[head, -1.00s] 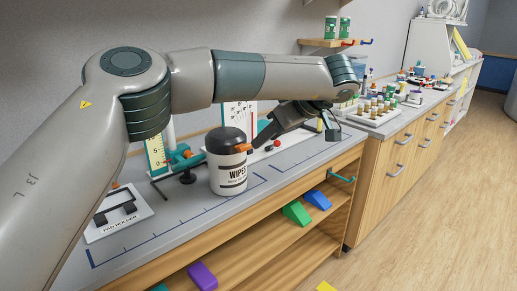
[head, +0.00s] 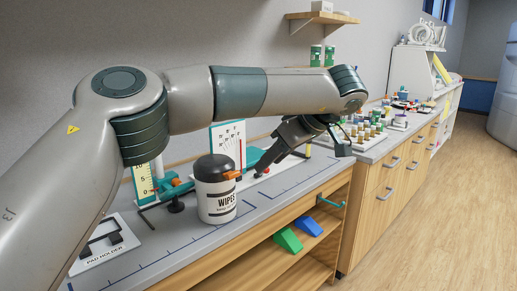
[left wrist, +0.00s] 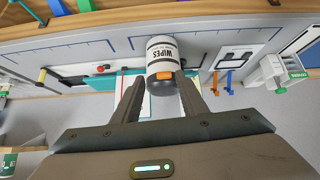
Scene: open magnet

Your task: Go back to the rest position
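The white wipes canister (head: 217,203) with a black lid stands upright on the grey counter. In the left wrist view the two fingers of my left gripper (left wrist: 160,82) are spread apart with nothing held. The canister (left wrist: 161,52) shows beyond them, its orange tab (left wrist: 164,75) facing the gripper. I cannot tell whether a finger touches it. My right gripper is not in view.
A pad holder (head: 103,243) lies at the near left of the counter (head: 165,250). A rack of vials (head: 365,133) is to the right. Green and blue wedges (head: 288,240) lie on the shelf below. The floor at right is clear.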

